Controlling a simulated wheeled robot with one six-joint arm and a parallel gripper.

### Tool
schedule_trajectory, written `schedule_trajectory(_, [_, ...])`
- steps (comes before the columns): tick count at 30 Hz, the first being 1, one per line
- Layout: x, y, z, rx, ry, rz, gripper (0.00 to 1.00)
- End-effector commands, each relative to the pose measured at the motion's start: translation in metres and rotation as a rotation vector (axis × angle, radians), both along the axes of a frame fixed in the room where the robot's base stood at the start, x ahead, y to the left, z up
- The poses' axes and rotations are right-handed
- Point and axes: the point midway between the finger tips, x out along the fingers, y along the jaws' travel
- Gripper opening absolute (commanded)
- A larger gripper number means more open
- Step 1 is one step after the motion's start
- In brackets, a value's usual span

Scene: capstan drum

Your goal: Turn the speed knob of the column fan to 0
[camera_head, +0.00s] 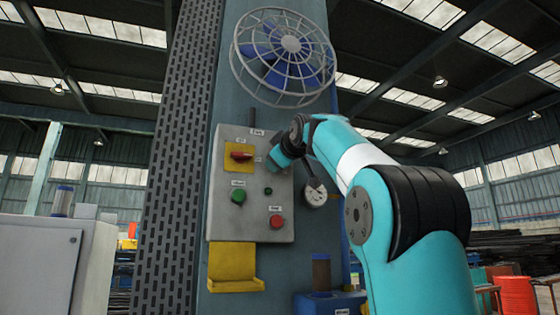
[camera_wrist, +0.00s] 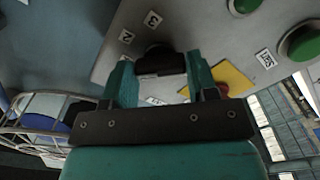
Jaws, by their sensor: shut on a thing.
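The column fan (camera_head: 283,57), blue-bladed in a round wire cage, is mounted high on the grey column. The grey control box (camera_head: 222,172) is below it. My gripper (camera_head: 273,163) reaches the box's upper right from the right. In the wrist view my gripper (camera_wrist: 160,68) has its teal fingers on both sides of the dark speed knob (camera_wrist: 161,60) and is shut on it. Number labels 3 (camera_wrist: 153,19) and 2 (camera_wrist: 126,36) show beside the knob. The other dial marks and the knob's pointer are hidden, so I cannot tell its setting.
The box also carries a red switch on a yellow plate (camera_head: 240,147), a green button (camera_head: 238,196) and a red button (camera_head: 277,221). A yellow bracket (camera_head: 235,272) is underneath. A white cabinet (camera_head: 50,262) stands left and a red barrel (camera_head: 516,296) far right.

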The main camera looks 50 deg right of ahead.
Motion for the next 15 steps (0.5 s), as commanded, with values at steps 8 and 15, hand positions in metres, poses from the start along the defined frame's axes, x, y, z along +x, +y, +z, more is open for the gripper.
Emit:
schedule_trajectory(8, [0.0, -0.0006, -0.002, -0.222, 0.141, -0.001, 0.29])
schedule_trajectory(15, [0.0001, -0.0004, -0.0019, -0.403, 0.251, 0.0, 0.29])
